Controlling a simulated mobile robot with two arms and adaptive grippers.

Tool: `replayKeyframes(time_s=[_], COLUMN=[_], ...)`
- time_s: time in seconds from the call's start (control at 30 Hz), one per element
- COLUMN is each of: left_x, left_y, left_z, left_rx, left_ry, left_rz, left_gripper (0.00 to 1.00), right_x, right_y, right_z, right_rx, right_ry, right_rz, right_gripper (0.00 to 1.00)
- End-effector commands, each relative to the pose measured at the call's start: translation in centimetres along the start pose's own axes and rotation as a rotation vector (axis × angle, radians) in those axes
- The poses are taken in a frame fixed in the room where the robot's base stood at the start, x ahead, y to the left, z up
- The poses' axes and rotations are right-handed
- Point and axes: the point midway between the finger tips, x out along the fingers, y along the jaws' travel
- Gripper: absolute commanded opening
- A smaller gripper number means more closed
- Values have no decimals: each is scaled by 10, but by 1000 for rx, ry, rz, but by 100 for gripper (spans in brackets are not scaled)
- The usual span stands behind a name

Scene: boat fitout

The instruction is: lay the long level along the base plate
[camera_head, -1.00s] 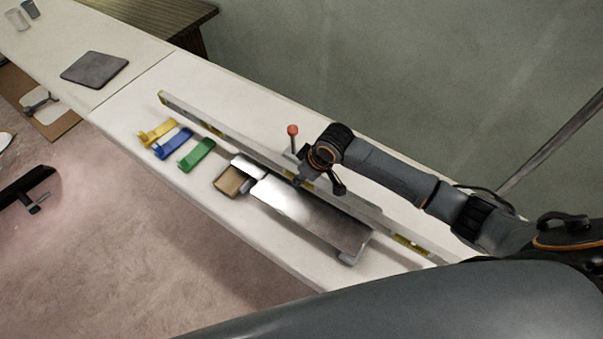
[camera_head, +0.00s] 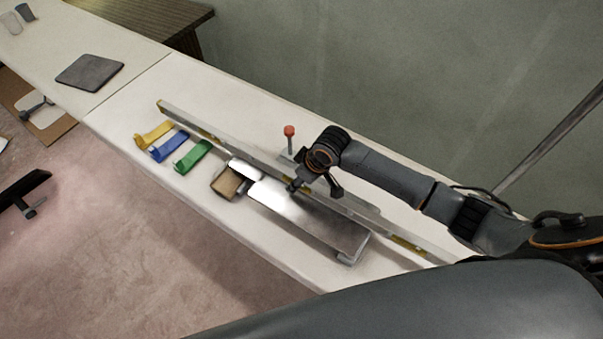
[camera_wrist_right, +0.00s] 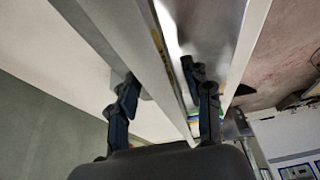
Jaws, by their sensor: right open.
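The long level (camera_head: 238,147) is a pale bar with yellow ends and runs diagonally along the bench. It lies along the back side of the shiny base plate (camera_head: 311,218); I cannot tell exactly where it touches down. My right gripper (camera_head: 296,186) is over the level's middle. In the right wrist view, its open fingers (camera_wrist_right: 166,100) stand on either side of the level (camera_wrist_right: 130,48), with the plate's bright surface (camera_wrist_right: 213,30) beside it. The right gripper hides part of the level in the head view. My left gripper is not seen.
Yellow (camera_head: 153,135), blue (camera_head: 169,146) and green (camera_head: 193,156) pieces lie left of the plate, beside a small brown block (camera_head: 227,183). A red-topped post (camera_head: 289,138) stands behind the level. A dark pad (camera_head: 90,72) lies far left.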

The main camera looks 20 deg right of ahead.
Motion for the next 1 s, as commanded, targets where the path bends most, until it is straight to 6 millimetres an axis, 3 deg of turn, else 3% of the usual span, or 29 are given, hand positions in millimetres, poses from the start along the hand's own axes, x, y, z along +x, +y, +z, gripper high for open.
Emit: replayKeyframes(time_s=[0.17, 0.4, 0.6, 1.0], left_x=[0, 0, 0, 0], left_y=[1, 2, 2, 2], left_z=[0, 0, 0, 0], left_rx=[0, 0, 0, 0], left_ry=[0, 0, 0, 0], left_rz=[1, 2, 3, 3], left_gripper=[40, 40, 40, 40], right_x=[-24, -76, -108, -120], right_y=[1, 1, 1, 0], right_z=[-1, -1, -2, -2], right_rx=[-1, -4, -2, 0], right_ry=[5, 6, 6, 5], right_rz=[3, 4, 3, 1], right_gripper=[50, 50, 50, 50])
